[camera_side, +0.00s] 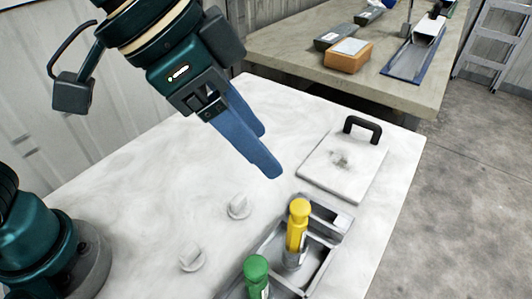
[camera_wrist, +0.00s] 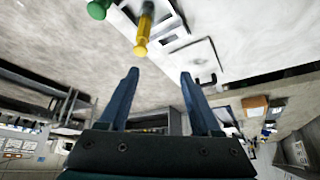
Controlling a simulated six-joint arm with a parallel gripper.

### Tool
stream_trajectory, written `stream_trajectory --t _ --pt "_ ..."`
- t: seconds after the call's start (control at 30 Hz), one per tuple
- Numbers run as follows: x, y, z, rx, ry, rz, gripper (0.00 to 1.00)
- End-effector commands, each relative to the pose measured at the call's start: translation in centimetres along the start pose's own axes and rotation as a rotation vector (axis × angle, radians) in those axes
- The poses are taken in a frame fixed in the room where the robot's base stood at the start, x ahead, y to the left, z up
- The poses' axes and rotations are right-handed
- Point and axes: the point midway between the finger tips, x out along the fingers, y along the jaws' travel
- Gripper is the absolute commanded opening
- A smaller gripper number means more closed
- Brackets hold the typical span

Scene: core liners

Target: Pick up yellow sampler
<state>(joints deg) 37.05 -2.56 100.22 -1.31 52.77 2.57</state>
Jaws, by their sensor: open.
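The yellow sampler (camera_side: 297,229) stands upright in a compartment of a grey tray (camera_side: 326,254) near the front of the white table. It also shows in the wrist view (camera_wrist: 144,30), beyond my fingertips and slightly left of the middle. My gripper (camera_side: 273,152) is open and empty, above the table and up to the left of the yellow sampler, not touching it. Its two blue fingers also show apart in the wrist view (camera_wrist: 159,72). The lower end of the sampler is hidden inside the tray.
A green sampler (camera_side: 256,276) stands at the tray's near end. A white lid with a black handle (camera_side: 342,168) lies behind the tray. Two small white knobbed pieces (camera_side: 238,208) (camera_side: 191,258) lie left of it. The table's left middle is clear.

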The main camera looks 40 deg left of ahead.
Motion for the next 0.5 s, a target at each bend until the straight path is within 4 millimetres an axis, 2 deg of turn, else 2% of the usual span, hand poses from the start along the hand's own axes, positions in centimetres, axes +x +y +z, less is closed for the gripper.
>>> stream_trajectory --t 0.2,0.5 --pt "1.9 3.7 -1.3 0.099 0.001 0.057 0.65" --pt "5.7 3.3 1.1 0.09 -0.002 0.051 0.65"
